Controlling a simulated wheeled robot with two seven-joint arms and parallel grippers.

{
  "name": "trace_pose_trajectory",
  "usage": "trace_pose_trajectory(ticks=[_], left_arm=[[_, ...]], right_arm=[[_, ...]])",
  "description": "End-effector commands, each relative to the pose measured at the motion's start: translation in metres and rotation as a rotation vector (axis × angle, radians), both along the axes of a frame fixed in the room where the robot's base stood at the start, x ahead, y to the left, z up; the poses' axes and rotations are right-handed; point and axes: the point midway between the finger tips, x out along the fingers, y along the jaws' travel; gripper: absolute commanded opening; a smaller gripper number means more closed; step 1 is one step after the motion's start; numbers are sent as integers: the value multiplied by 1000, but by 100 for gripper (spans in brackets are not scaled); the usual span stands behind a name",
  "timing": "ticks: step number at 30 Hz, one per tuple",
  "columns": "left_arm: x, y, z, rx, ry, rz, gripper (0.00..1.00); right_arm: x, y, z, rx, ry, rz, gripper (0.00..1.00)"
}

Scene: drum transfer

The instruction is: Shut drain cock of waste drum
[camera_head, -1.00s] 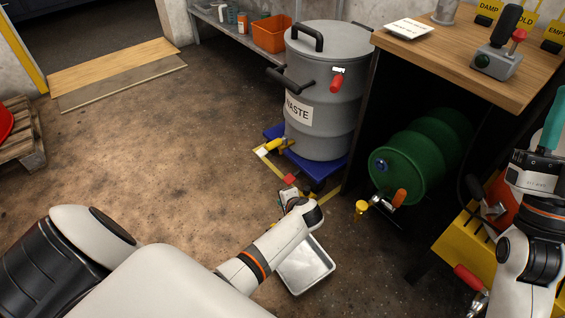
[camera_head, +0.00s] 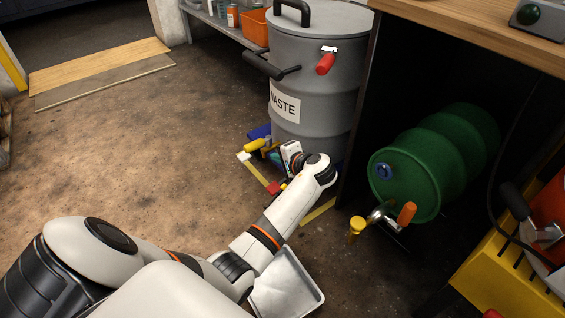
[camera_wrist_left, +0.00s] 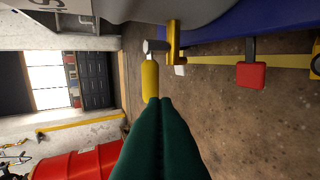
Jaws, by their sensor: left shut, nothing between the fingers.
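The grey waste drum (camera_head: 313,85) stands upright on a blue base, which shows along the top of the wrist view (camera_wrist_left: 250,22). Its drain cock has a yellow handle (camera_head: 254,145) low on the front. In the left wrist view the yellow handle (camera_wrist_left: 150,80) extends from the brass-coloured cock (camera_wrist_left: 174,45). My left gripper (camera_head: 276,158) is low beside the cock, and my wrist hides part of it in the head view. Its dark green fingers (camera_wrist_left: 161,102) are shut and empty, tips right by the handle's free end; I cannot tell whether they touch. My right gripper is out of view.
A green drum (camera_head: 425,165) lies under the bench to the right, with an orange-handled tap (camera_head: 405,213) and a yellow-capped fitting (camera_head: 356,226). A white tray (camera_head: 287,290) lies on the floor under my left forearm. The floor to the left is open.

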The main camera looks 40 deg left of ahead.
Motion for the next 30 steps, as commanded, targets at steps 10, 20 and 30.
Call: trace_pose_trajectory(ticks=[10,20,30], left_arm=[[17,58,-35,2,-2,2,0],[24,84,-35,1,-1,-1,0],[25,86,-34,0,0,-1,0]], right_arm=[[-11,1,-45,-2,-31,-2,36],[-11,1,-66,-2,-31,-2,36],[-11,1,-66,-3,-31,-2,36]])
